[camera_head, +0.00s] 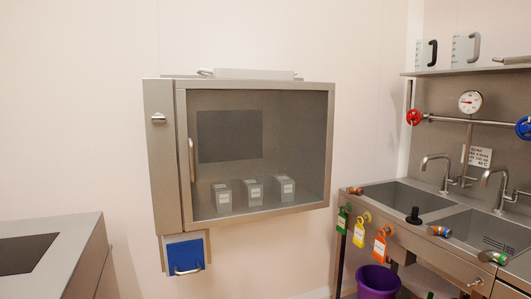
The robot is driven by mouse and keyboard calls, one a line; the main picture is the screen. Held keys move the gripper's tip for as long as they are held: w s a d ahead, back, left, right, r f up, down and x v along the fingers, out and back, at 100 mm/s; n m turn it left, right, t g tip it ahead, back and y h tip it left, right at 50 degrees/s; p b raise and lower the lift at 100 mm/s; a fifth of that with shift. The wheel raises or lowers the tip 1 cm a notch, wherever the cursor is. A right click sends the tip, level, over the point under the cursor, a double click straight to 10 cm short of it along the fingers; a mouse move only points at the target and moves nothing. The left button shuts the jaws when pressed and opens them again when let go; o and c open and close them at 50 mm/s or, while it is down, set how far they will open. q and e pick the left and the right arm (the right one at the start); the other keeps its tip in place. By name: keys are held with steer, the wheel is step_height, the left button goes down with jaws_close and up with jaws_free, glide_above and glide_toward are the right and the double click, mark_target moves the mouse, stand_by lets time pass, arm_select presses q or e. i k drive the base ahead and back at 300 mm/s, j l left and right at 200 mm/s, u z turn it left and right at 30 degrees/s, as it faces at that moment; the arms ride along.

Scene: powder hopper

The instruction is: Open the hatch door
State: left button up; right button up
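The hatch is a steel cabinet on the wall, left of centre in the head view. Its door (298,128) is a steel-framed glass panel and looks shut. A vertical bar handle (191,160) sits on the door's left edge. A small latch or knob (158,119) is on the side panel (163,175) left of the door. Behind the glass stand three small grey labelled containers (253,191). Neither of my grippers is in view.
A blue flap (185,255) with a handle hangs below the cabinet's left end. A steel counter (70,232) is at lower left. A double sink (405,197) with taps, tags and a purple bucket (377,280) is at right. The floor space in front of the cabinet is mostly out of view.

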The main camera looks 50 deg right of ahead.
mark_target(181, 85)
steer(key=z, duration=1.55)
